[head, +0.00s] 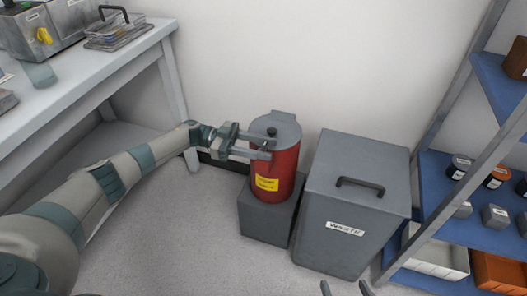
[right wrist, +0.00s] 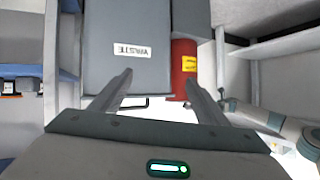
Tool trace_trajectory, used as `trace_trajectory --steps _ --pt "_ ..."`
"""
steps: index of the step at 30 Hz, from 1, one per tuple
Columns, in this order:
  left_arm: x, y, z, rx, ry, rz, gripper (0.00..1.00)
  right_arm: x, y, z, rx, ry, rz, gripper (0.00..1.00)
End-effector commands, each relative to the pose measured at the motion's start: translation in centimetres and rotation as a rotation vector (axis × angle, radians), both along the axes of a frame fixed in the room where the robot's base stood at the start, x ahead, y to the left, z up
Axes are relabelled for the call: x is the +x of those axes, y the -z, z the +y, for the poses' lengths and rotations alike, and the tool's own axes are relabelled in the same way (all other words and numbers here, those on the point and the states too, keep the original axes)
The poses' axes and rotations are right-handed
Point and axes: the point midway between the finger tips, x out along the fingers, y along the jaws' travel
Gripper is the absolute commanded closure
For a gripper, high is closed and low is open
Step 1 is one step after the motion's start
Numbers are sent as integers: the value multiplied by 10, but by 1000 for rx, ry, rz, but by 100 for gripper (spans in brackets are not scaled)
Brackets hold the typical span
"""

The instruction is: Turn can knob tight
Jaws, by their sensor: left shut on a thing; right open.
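A red can (head: 277,176) with a grey lid (head: 289,128) and a yellow label stands upright on a dark grey block. A small black can knob (head: 271,131) shows on top of the lid. My left gripper (head: 269,149) reaches in from the left at lid height and is shut on the knob; its fingers partly hide the contact. My right gripper (head: 345,288) is open and empty at the bottom edge. Its spread fingers (right wrist: 158,86) also show in the right wrist view, with part of the red can (right wrist: 184,69) beyond them.
A grey waste bin (head: 336,200) with a black handle stands close to the can's right. The dark grey block (head: 264,226) is under the can. A white bench (head: 88,70) is at the left, blue shelves (head: 436,166) at the right. The floor in front is clear.

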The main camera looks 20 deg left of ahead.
Motion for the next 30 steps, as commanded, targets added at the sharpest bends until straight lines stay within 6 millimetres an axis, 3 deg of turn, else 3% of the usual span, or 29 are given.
trace_trajectory --steps 9,23,24,26,30 --pt "0 0 -1 -1 34 -1 83 13 -27 10 45 1 -168 32" --pt "0 -1 -1 -1 39 0 83 14 -33 11 51 3 -191 32" --pt "0 -1 -1 -1 39 0 56 14 -33 11 51 3 -191 32" --pt "0 -1 -1 -1 39 0 42 14 -33 11 51 3 -191 32" --pt "0 0 -1 -1 38 0 42 14 -33 11 51 3 -191 32"
